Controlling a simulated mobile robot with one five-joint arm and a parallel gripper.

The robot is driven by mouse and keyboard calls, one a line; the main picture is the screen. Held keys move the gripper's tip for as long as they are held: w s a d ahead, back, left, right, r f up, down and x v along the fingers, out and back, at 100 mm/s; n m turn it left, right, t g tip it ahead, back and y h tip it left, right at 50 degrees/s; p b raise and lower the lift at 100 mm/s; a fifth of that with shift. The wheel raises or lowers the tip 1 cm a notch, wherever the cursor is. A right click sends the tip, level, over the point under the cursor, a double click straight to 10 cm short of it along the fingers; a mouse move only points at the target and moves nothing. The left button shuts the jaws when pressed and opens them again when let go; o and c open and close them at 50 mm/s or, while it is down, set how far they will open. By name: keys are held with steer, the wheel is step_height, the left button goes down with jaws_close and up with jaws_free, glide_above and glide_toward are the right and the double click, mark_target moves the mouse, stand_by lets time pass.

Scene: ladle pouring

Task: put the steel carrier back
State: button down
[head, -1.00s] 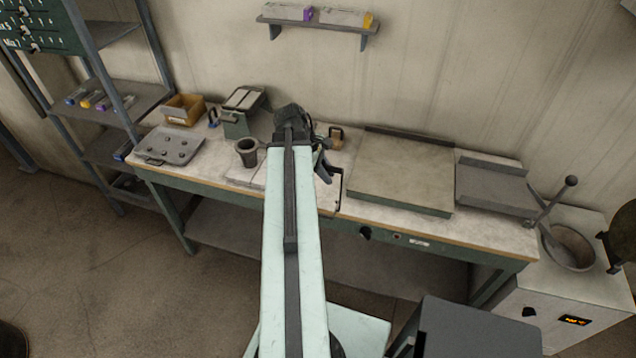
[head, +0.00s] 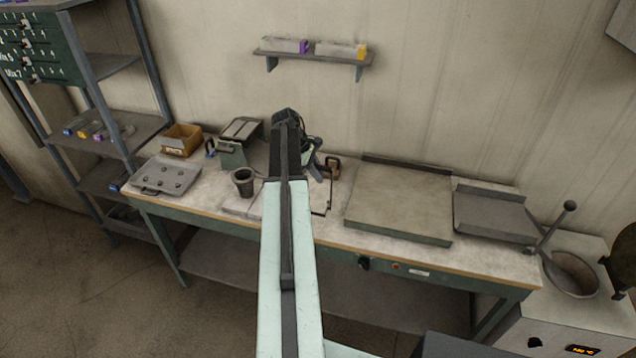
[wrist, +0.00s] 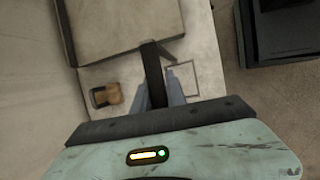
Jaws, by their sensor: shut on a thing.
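The steel carrier shows in the wrist view as a dark bar (wrist: 153,72) with a crosspiece at its far end, standing out from between my fingers. My gripper (wrist: 163,92) is shut on it. In the head view my gripper (head: 317,171) is over the back middle of the bench, partly hidden by my arm. The carrier shows there as a thin dark bent bar (head: 329,198) just right of my arm. Its left part is hidden. I cannot tell whether it touches the bench. A thin square outline (wrist: 197,80) lies on the bench right of my fingers in the wrist view.
A large flat plate (head: 400,203) lies right of the carrier. A brown-handled block (head: 333,163) stands close behind my gripper. Left are a dark cup (head: 243,182), a tray with knobs (head: 165,177) and an orange bin (head: 181,141). A pot (head: 572,273) stands far right.

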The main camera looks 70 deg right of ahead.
steer(key=shift+f+b, duration=1.9)
steer(key=shift+f, duration=0.1)
steer(key=c, duration=1.3)
jaws_free()
steer(key=shift+r, duration=0.1)
steer(key=shift+c, duration=0.2)
steer(key=p+v, duration=1.1)
steer(key=v, duration=0.1)
steer(key=shift+w+r, duration=0.1)
